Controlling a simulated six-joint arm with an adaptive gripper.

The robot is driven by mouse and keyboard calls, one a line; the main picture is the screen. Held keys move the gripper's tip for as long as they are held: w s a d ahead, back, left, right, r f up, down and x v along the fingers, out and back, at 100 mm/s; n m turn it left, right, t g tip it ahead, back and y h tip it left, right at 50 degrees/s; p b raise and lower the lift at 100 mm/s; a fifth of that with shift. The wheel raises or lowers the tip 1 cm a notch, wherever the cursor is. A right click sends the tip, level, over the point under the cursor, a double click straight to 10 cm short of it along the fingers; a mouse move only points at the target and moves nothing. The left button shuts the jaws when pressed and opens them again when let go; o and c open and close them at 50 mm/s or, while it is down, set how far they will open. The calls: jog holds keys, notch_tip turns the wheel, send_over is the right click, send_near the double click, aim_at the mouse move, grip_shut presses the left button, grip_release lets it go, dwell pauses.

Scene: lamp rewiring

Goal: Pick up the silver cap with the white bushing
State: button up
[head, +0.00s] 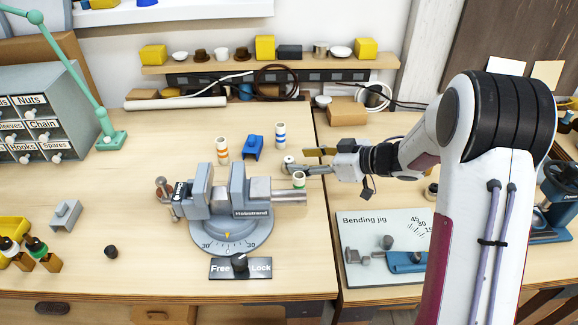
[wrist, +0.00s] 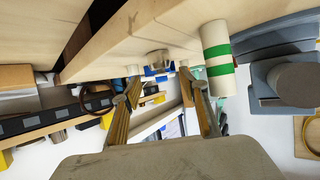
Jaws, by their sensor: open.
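A small silver cap (head: 289,160) with a pale top sits on the bench just left of my fingertips in the head view; its bushing is too small to make out clearly. In the wrist view a small silvery piece (wrist: 157,59), probably this cap, shows beyond and between the two fingers. My gripper (head: 312,161) is open, low over the bench, near the seam between the two tabletops. In the wrist view its two fingers (wrist: 159,84) stand apart with nothing held between them.
A white cylinder with a green band (head: 299,180) stands close in front of the cap. The grey vise (head: 232,193) is to the left. A blue block (head: 253,147) and other banded cylinders (head: 280,134) stand behind. The bending jig board (head: 385,235) lies in front.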

aim_at(290, 159)
jog(key=shift+r+x, duration=0.15)
jog(key=shift+x, duration=0.75)
jog(key=shift+r+x, duration=0.1)
jog(key=shift+x, duration=1.7)
jog(key=shift+a, duration=0.1)
grip_shut()
